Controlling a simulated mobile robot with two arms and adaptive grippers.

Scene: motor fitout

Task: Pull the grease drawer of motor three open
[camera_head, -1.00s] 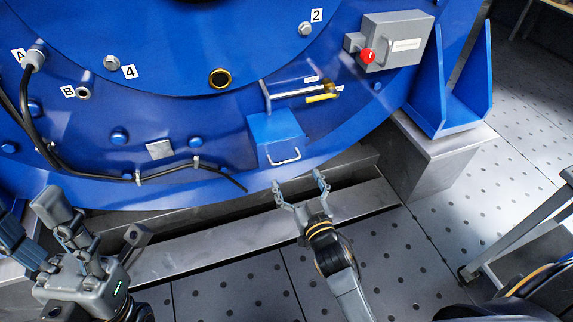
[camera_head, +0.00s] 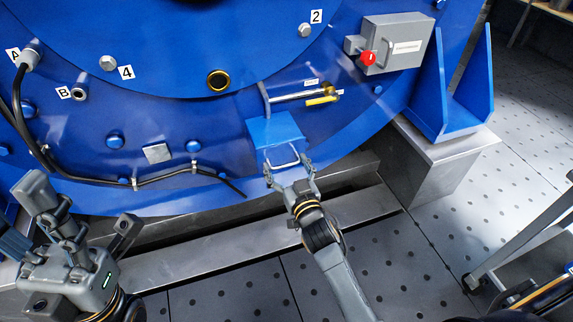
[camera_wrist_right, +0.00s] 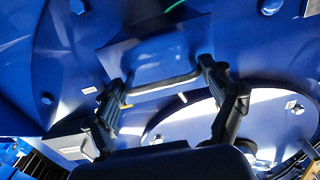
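The grease drawer (camera_head: 277,130) is a blue box low on the front of the blue motor, with a pale bar handle (camera_head: 283,162). My right gripper (camera_head: 287,165) is at the handle, its fingers spread to either side of it. In the right wrist view the handle (camera_wrist_right: 165,86) spans the space between the two fingers of the gripper (camera_wrist_right: 162,75), in front of the drawer face (camera_wrist_right: 155,55). Whether the fingers touch the handle ends is unclear. The drawer looks closed.
A rail with a yellow-handled tool (camera_head: 322,100) is above the drawer. A grey box with a red knob (camera_head: 367,58) is at the upper right. A black cable (camera_head: 165,181) runs along the motor's lower left. A steel beam (camera_head: 215,243) lies below; perforated floor is in front.

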